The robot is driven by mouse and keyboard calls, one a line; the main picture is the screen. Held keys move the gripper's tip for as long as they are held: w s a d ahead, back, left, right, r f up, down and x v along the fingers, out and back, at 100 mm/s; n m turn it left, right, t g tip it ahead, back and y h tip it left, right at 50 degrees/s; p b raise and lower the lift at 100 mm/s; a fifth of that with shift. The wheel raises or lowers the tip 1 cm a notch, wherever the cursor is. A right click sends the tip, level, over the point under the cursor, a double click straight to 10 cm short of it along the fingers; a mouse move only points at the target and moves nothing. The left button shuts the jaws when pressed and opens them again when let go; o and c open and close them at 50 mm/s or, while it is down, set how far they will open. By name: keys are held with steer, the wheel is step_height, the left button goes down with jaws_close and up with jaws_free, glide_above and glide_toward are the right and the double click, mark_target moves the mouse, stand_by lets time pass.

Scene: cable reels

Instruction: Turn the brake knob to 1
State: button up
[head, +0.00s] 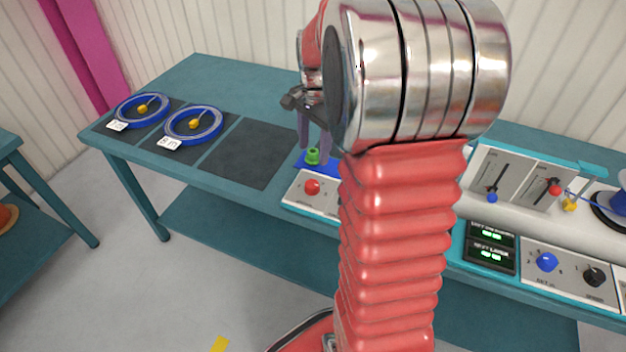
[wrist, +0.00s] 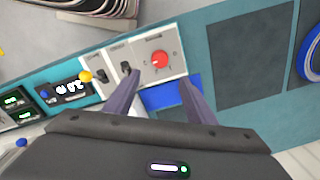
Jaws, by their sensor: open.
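Several knobs show, and I cannot read which label says brake. A black knob (head: 593,277) sits on the front panel at the far right of the head view, beside a blue knob (head: 546,262) with numbers around it. A red knob (head: 312,187) is on a white panel left of my arm; it also shows in the wrist view (wrist: 159,59). My gripper (head: 314,147) is open and empty, pointing down over a blue pad (wrist: 166,96) behind the red knob. A green piece (head: 313,156) stands near the fingertips in the head view. The black knob is well right of my gripper.
Two blue cable reels (head: 193,124) lie on dark mats on the teal bench (head: 203,77), with an empty mat (head: 252,152) beside them. Slider panels (head: 493,180) and green displays (head: 490,244) stand right of my arm, which hides the bench's middle.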

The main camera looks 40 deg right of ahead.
mark_target(312, 183)
steer(key=f, duration=1.3)
steer(key=shift+w, duration=0.2)
steer(key=shift+c, duration=0.4)
steer(key=c, duration=1)
steer(key=shift+o, duration=0.2)
